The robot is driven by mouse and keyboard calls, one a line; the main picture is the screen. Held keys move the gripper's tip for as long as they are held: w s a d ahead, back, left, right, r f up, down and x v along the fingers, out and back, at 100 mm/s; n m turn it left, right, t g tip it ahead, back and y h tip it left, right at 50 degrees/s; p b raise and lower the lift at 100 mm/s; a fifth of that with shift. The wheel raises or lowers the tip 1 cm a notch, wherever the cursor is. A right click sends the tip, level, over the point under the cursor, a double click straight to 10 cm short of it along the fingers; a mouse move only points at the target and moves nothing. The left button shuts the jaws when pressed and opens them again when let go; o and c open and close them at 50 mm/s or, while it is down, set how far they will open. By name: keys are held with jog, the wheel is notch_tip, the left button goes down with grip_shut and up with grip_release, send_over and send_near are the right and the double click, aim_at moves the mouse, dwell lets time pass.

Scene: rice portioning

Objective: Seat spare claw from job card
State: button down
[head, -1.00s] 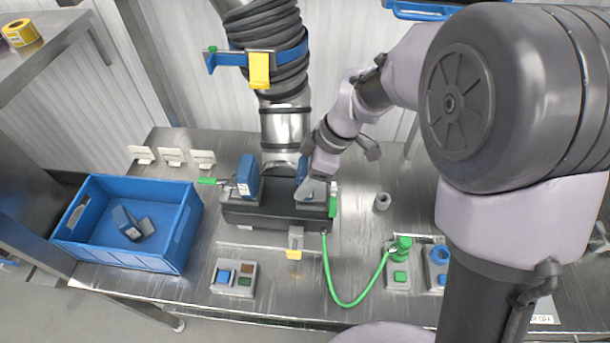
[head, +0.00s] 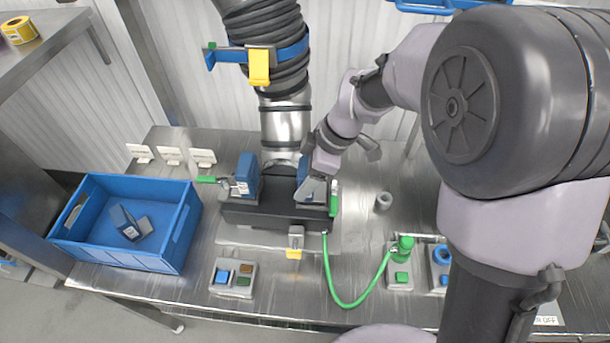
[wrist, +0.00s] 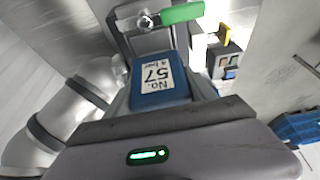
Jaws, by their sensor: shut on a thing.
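My gripper (head: 310,196) is shut on a blue claw (head: 303,172) at the right end of the black block (head: 270,214). In the wrist view, a blue claw (wrist: 150,97) marked "No. 57, 4 bar" lies just before my gripper's body, with a green lever (wrist: 182,13) beyond it. I cannot tell whether the held claw sits fully down. A second blue claw (head: 246,176) with a white label stands at the block's left end. Another blue claw (head: 124,222) lies in the blue crate (head: 172,262). My fingertips are mostly hidden.
A ribbed duct (head: 285,125) rises behind the block. A button box (head: 233,278) stands in front, left of a yellow-tipped latch (head: 294,252). A green hose (head: 345,304) loops to a green fitting (head: 403,245) at right. Small white cards (head: 171,156) stand at the back left.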

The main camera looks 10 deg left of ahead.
jog(key=shift+f+b, duration=0.25)
jog(key=shift+b, duration=0.2)
dwell(0.3)
grip_release()
jog(key=shift+r, duration=0.1)
notch_tip(320, 180, up, 9)
jog(key=p, duration=0.6)
dwell(0.4)
